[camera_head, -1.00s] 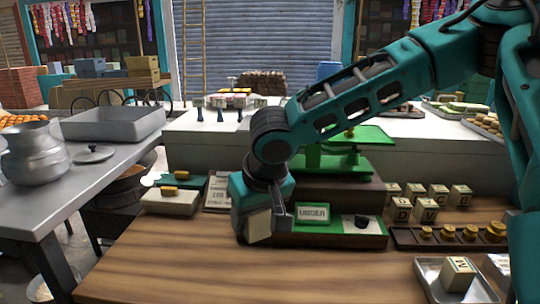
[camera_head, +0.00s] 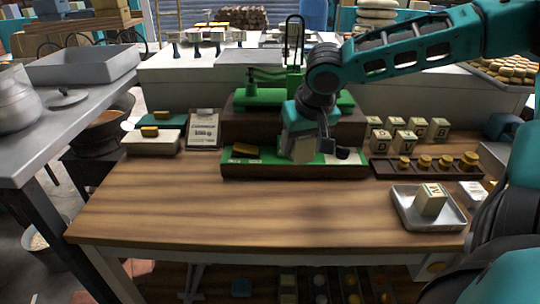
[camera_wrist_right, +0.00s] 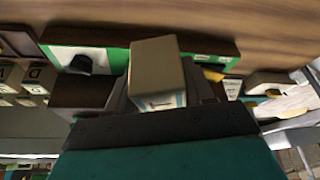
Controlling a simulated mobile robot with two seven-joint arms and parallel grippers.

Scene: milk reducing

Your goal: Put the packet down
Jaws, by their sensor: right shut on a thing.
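My right gripper (camera_head: 302,142) is shut on a small cream packet (camera_head: 299,147), held in front of the green balance scale (camera_head: 250,100). In the head view the packet overlaps the green-topped panel (camera_head: 270,160); I cannot tell whether it touches it. In the right wrist view the packet (camera_wrist_right: 157,68) sits between the fingers, its plain face showing, with some blue and white marking at its lower edge. Another cream packet (camera_head: 431,200), marked with a letter, lies in a metal tray (camera_head: 403,212) at the right. My left gripper is not in view.
Several lettered blocks (camera_head: 409,144) stand behind a dark rack of brass weights (camera_head: 425,163) at the right. A card (camera_head: 204,130) and a pale block (camera_head: 152,144) with a yellow piece stand at the left. The front of the wooden table (camera_head: 230,215) is clear.

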